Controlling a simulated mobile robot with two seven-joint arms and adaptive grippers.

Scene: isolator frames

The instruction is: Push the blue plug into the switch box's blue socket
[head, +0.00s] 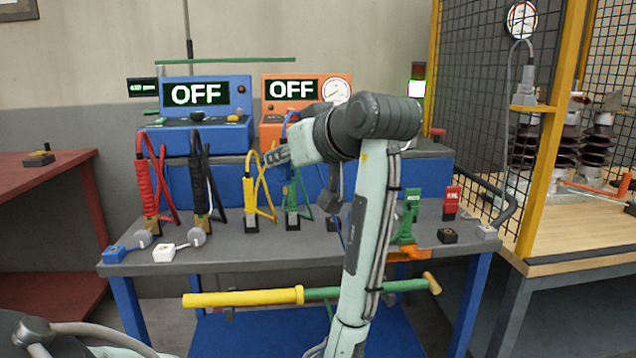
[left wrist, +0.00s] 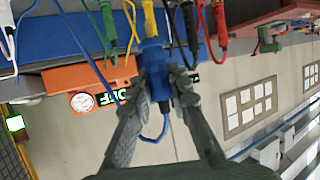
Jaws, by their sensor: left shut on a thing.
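In the left wrist view the gripper (left wrist: 162,80) is shut on the blue plug (left wrist: 157,78). A blue cord loops out of the plug. In the head view the plug is mostly hidden by my arm; a bit of blue cord (head: 288,122) shows above the gripper. My right gripper is not in view.
Red (head: 146,185), black (head: 199,178), yellow (head: 250,188) and green plugs (head: 291,200) stand along the bench. Behind them are a blue box (head: 183,140) and an orange box (head: 268,132), both reading OFF. A yellow-green rod (head: 240,298) lies along the bench front.

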